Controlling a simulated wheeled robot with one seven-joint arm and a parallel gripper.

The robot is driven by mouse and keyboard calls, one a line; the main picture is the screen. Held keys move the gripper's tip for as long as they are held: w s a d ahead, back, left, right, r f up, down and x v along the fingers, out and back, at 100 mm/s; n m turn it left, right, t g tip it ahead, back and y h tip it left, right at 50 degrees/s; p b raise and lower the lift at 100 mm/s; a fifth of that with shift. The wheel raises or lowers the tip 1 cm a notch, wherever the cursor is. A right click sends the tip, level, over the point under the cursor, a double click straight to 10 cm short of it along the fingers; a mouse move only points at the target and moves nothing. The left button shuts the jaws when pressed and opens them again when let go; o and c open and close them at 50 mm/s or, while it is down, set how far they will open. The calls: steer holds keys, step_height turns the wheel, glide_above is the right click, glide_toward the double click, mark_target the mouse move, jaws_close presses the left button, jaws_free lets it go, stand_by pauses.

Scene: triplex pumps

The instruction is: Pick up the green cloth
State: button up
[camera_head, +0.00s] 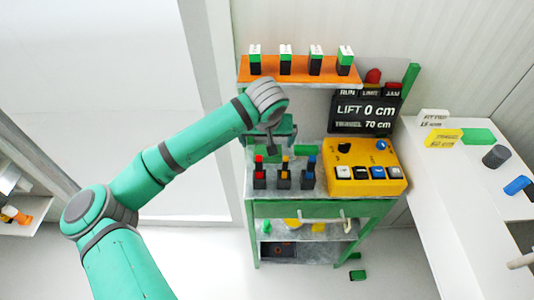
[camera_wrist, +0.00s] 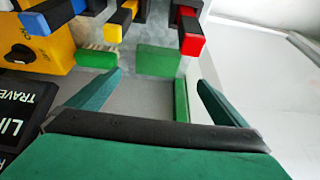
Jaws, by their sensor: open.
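In the wrist view, a flat green patch that looks like the green cloth (camera_wrist: 158,61) lies on the grey shelf top behind the levers. My gripper (camera_wrist: 158,82) is open and empty, and the cloth shows ahead between its two fingertips, apart from them. In the head view, my gripper (camera_head: 270,143) hangs over the back left of the shelf top, behind the lever row.
A green brush-like block (camera_wrist: 97,57) lies beside the cloth. Red, yellow and blue levers (camera_head: 283,180) stand in front. A yellow control box (camera_head: 365,180) and a black display (camera_head: 366,114) are to the right. An orange shelf (camera_head: 300,71) with several switches is above.

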mark_target(260, 149)
steer(key=shift+w+x, duration=0.15)
steer(key=shift+x, duration=2.05)
steer(key=shift+w+x, duration=0.1)
steer(key=shift+x, duration=2.05)
steer(key=shift+d+r, duration=0.1)
steer(key=shift+d, duration=0.1)
steer(key=c, duration=1.1)
